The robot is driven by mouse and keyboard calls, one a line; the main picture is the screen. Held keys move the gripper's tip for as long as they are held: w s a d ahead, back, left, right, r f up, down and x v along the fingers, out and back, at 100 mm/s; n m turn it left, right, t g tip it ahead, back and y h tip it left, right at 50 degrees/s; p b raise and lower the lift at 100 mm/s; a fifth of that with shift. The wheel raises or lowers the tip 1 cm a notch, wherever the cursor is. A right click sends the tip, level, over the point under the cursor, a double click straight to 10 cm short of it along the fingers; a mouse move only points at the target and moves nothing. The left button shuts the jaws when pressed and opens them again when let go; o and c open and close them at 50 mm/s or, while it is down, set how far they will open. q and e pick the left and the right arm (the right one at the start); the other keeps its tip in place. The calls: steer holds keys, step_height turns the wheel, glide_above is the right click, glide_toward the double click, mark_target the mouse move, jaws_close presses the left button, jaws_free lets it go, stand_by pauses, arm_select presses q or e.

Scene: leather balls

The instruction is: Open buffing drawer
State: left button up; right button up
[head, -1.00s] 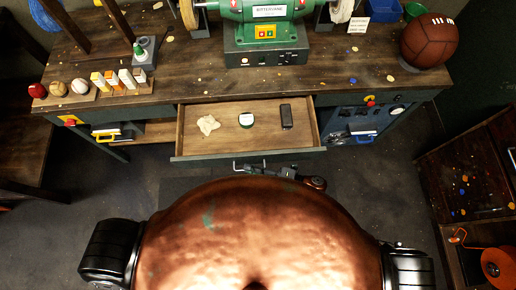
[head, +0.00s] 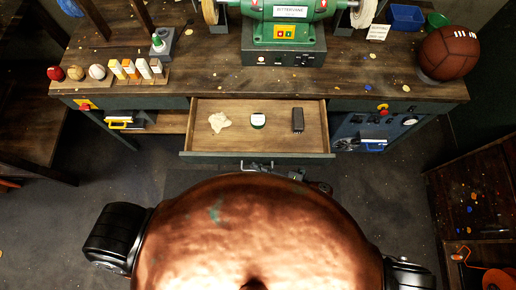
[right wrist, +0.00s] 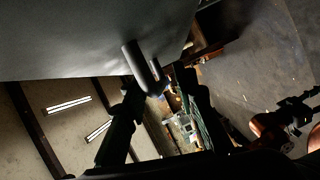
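The drawer (head: 287,155) under the bench is pulled out, with its inside showing in the head view. A cloth, a small round tin and a dark block lie in it. Its handle (right wrist: 146,70) stands out from the grey drawer front (right wrist: 80,45) in the right wrist view. My right gripper (head: 262,167) is at the drawer's front edge, partly hidden by my copper body. In the right wrist view its fingers (right wrist: 158,88) stand apart on either side of the handle, with a gap on the right. My left gripper is out of view.
The bench top (head: 210,70) carries a green buffing machine (head: 288,32), a brown leather ball (head: 448,53) and a row of small balls and blocks. A blue-grey panel (head: 372,130) is right of the drawer. A wooden cabinet (head: 470,190) stands at the right.

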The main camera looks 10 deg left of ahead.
steer(key=v, duration=1.2)
steer(key=shift+f, duration=0.1)
